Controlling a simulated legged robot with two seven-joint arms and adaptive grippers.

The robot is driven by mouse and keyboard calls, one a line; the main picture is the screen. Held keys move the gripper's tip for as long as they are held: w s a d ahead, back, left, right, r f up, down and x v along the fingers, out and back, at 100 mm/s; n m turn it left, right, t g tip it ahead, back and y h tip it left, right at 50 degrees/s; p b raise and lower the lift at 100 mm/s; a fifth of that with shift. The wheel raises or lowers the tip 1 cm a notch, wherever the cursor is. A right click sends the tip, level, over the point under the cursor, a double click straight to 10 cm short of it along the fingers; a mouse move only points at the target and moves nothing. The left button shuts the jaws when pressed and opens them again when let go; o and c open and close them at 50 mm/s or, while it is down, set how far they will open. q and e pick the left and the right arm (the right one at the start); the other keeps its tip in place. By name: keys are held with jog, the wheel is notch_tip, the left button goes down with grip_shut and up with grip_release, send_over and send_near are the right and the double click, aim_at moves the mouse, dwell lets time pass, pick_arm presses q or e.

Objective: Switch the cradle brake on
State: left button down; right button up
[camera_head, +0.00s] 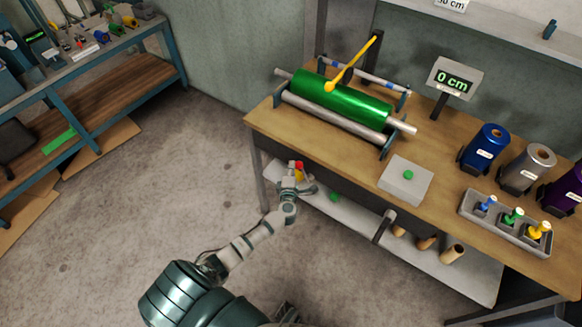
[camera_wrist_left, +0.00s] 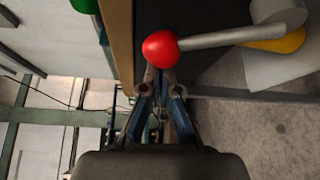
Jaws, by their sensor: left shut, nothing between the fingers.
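A lever with a red ball knob (camera_head: 298,165) is at the table's front edge, below the cradle (camera_head: 333,117) that bears a green foil roll (camera_head: 340,98). In the left wrist view the red knob (camera_wrist_left: 160,48) sits on a grey rod (camera_wrist_left: 232,37) running right to a grey and yellow part. My left gripper (camera_head: 294,182) is at the lever, partly covering it in the head view. In the wrist view the gripper (camera_wrist_left: 160,76) is shut and empty, its tips right at the knob; whether they touch cannot be told. My right gripper is not in view.
The wooden table (camera_head: 300,141) also holds a grey box with a green button (camera_head: 407,175), a display reading 0 cm (camera_head: 453,82), blue, silver and purple rolls, and a tray (camera_head: 505,225) of coloured dies. A shelf (camera_head: 460,283) is below. Open floor lies left.

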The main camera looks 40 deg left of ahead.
aim_at(298, 165)
pick_arm(q)
jog(key=shift+d+r+m+t+y, duration=0.2)
jog(key=shift+d+r+m+t, duration=0.15)
jog(key=shift+d+m, duration=0.4)
jog(key=shift+d+r+m+t+y, duration=0.2)
jog(key=shift+d+r+m+t, duration=0.15)
jog(key=shift+d+m, duration=0.4)
jog(key=d+m+t+h+b, duration=0.1)
jog(key=d+m+t+b, duration=0.3)
jog(key=d+m, duration=0.3)
jog(key=m+t, duration=0.1)
jog(key=m, duration=0.2)
jog(key=shift+h, duration=0.3)
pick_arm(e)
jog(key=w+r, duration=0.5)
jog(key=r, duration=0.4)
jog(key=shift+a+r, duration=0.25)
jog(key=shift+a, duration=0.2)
pick_arm(q)
jog(key=shift+f, duration=0.15)
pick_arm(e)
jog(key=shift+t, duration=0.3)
